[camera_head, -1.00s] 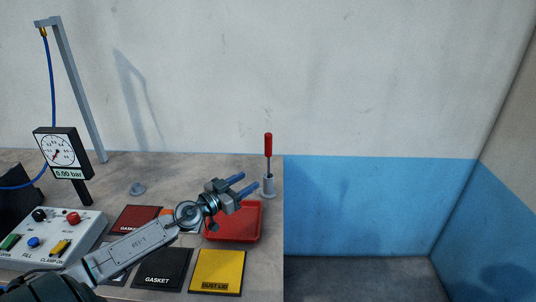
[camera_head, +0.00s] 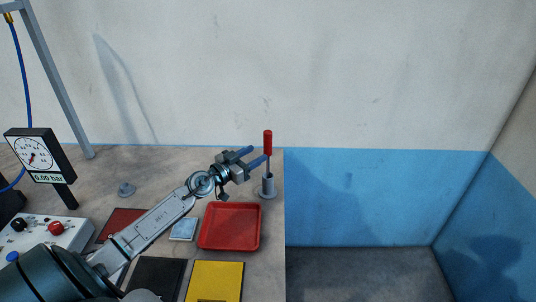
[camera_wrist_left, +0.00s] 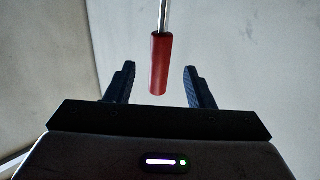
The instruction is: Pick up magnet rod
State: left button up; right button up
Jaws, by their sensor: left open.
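The magnet rod (camera_head: 267,143) has a red handle on a thin metal shaft. It stands upright in a grey holder (camera_head: 268,186) near the table's right edge. In the left wrist view the red handle (camera_wrist_left: 160,65) appears between the two open fingers (camera_wrist_left: 160,85), apart from both. The holder does not show in the wrist view. My right gripper is not in view.
A red tray (camera_head: 230,205) lies in front of the holder, with a yellow mat (camera_head: 215,280) and a black mat (camera_head: 155,275) nearer. A gauge (camera_head: 38,155) and a control box (camera_head: 45,233) stand at left. The table ends right of the holder.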

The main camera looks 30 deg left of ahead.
aim_at(265, 150)
pick_arm(q)
jog(key=shift+w+f, duration=0.1)
jog(key=shift+w, duration=0.4)
jog(key=x, duration=0.5)
jog(key=shift+s+d+f+b, duration=0.1)
jog(key=shift+d+f+b, duration=0.1)
jog(key=shift+b, duration=0.15)
jog(key=shift+w, duration=0.35)
jog(key=shift+w+f, duration=0.1)
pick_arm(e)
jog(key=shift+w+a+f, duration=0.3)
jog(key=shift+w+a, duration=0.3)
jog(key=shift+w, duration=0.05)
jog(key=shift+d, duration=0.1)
pick_arm(q)
grip_shut()
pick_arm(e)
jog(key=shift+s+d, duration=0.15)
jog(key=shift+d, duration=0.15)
